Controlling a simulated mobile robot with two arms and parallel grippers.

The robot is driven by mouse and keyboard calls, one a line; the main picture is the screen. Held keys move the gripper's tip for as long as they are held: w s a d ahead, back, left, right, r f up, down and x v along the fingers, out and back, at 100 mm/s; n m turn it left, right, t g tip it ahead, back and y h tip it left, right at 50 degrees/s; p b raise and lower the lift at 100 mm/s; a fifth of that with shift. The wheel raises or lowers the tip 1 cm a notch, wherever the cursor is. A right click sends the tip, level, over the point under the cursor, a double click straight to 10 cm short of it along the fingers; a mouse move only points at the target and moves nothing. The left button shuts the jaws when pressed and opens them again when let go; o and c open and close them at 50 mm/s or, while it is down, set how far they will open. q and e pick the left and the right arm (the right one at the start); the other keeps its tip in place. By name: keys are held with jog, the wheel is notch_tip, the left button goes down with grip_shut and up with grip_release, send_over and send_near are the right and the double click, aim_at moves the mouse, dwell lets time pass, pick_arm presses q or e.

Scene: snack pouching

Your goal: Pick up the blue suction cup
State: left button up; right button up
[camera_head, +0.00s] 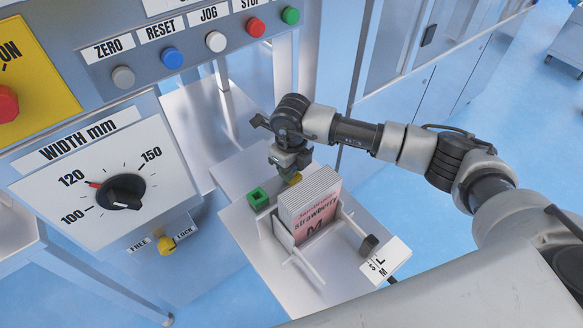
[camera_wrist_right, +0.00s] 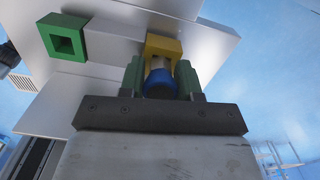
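The blue suction cup (camera_wrist_right: 160,84) shows in the right wrist view, with a grey part above it, at the yellow square holder (camera_wrist_right: 163,47). My right gripper (camera_wrist_right: 161,78) has one green finger on each side of the cup. The cup nearly fills the gap, and I cannot tell whether the fingers press on it. In the head view my right gripper (camera_head: 291,171) points down over the yellow holder (camera_head: 294,179), and the cup is hidden there. My left gripper is not in view.
A green square holder (camera_head: 258,198) stands left of the yellow one. A rack of strawberry pouches (camera_head: 309,205) is close in front of my right gripper. A size selector plate (camera_head: 385,262) is at the lower right. The control panel (camera_head: 170,45) rises at the left.

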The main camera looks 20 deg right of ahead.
jog(key=shift+c, duration=0.9)
notch_tip(320, 180, up, 10)
jog(key=shift+f+b, duration=0.1)
jog(key=shift+b, duration=0.2)
notch_tip(320, 180, up, 6)
jog(key=p, duration=0.2)
jog(key=shift+f+p, duration=0.25)
jog(key=shift+p, duration=0.15)
